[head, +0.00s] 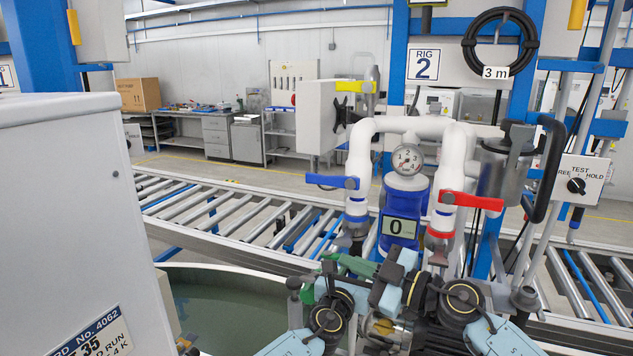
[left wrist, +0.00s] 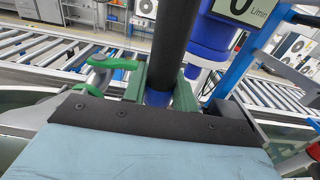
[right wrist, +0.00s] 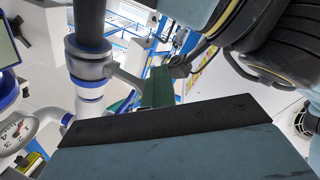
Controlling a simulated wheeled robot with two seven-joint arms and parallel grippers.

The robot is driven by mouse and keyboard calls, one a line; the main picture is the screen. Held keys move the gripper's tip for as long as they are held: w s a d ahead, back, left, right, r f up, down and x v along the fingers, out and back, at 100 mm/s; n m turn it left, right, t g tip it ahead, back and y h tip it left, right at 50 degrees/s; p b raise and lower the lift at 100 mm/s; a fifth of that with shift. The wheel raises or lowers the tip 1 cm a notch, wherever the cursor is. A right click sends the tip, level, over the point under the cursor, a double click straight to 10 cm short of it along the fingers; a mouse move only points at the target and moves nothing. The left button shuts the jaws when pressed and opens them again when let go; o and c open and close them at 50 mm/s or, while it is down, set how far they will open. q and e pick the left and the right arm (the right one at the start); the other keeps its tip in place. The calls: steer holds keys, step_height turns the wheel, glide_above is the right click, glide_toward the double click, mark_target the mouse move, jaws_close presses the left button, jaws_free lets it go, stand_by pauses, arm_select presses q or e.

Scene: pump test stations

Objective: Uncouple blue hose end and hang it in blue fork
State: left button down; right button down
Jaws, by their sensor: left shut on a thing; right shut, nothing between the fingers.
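In the head view, the pipe with a blue band (head: 356,216) carries a blue valve lever (head: 332,181). My right gripper (head: 364,268) is below that band, partly hidden by my wrist parts. The right wrist view shows it (right wrist: 158,88) shut and empty, beside a grey coupling lever (right wrist: 124,74). There the dark hose with its blue collar (right wrist: 88,46) is in line with the pipe and appears joined. My left gripper (left wrist: 160,92) is shut on the blue hose end (left wrist: 157,98); the dark hose (left wrist: 176,42) rises across the left wrist view. I cannot make out the blue fork.
A red lever (head: 470,201) and red-banded pipe stand right of the blue pump (head: 405,195), whose display reads 0. A green lever (left wrist: 112,62) is left of my left gripper. A water tank (head: 225,305) is in front. A grey cabinet (head: 75,220) blocks the left side.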

arm_select(q)
steer(key=shift+w+a+r, duration=0.35)
steer(key=shift+w+r, duration=0.05)
steer(key=shift+s+d, duration=0.1)
arm_select(e)
steer(key=s+a+f+n+g, duration=0.1)
steer(key=s+a+g, duration=0.1)
steer(key=s, duration=0.4)
steer(key=shift+s+a+f, duration=0.15)
steer(key=shift+s+f, duration=0.15)
steer(key=shift+s, duration=0.05)
arm_select(q)
steer(key=shift+s+d+f+b, duration=0.1)
steer(key=shift+f+b, duration=0.2)
steer(key=shift+b, duration=0.05)
arm_select(e)
steer(key=shift+f, duration=0.3)
arm_select(q)
steer(key=shift+f, duration=0.15)
steer(key=shift+f+b, duration=0.35)
steer(key=shift+b, duration=0.05)
arm_select(e)
steer(key=shift+f, duration=0.4)
